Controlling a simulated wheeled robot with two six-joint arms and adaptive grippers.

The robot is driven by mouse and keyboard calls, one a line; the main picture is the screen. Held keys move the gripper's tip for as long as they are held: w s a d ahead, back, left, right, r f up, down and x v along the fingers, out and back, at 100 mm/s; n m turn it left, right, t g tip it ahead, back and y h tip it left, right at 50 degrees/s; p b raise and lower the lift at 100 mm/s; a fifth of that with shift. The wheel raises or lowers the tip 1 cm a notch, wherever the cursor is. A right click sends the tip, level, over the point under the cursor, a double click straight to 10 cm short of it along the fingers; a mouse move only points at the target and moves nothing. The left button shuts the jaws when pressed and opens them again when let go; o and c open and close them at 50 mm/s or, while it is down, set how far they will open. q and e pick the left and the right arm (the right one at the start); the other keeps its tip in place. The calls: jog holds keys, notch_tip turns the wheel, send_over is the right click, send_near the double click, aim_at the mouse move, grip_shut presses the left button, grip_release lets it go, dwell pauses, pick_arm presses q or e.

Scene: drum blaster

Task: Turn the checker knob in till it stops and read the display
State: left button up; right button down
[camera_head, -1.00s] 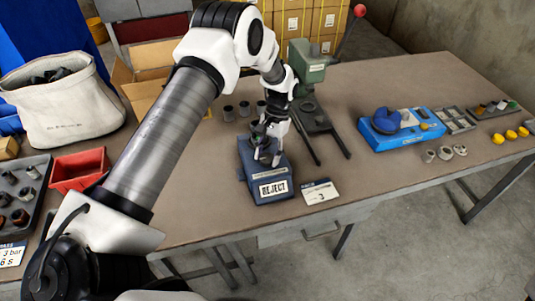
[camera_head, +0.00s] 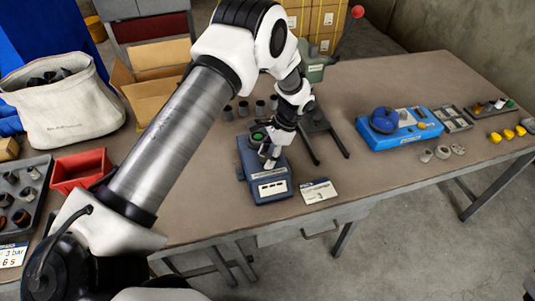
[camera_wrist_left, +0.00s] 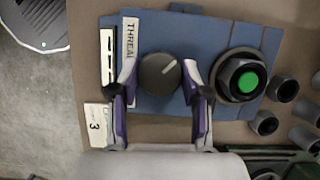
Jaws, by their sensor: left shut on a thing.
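The blue checker (camera_head: 266,196) stands near the front edge of the table. Its display (camera_head: 272,188) shows a row of dark dashes on white; it is edge-on in the left wrist view (camera_wrist_left: 108,55). The round dark grey checker knob (camera_wrist_left: 158,73) has a pale pointer line aimed up and right in the wrist view. My left gripper (camera_head: 268,158) is over the checker, its fingers closed on the knob from two sides. A dark part with a green top (camera_wrist_left: 248,83) sits in the checker beside the knob. My right gripper is not in view.
A card marked 3 (camera_head: 318,191) lies right of the checker. Several grey cylinders (camera_head: 243,108) and a green press (camera_head: 313,70) with a red-ball lever stand behind. A blue device (camera_head: 400,140) is farther right. A red bin (camera_head: 80,170) stands left.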

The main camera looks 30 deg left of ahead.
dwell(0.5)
pick_arm(q)
jog(key=o, duration=1.1)
jog(key=shift+r, duration=0.1)
jog(key=v, duration=1.2)
jog(key=shift+o, duration=0.2)
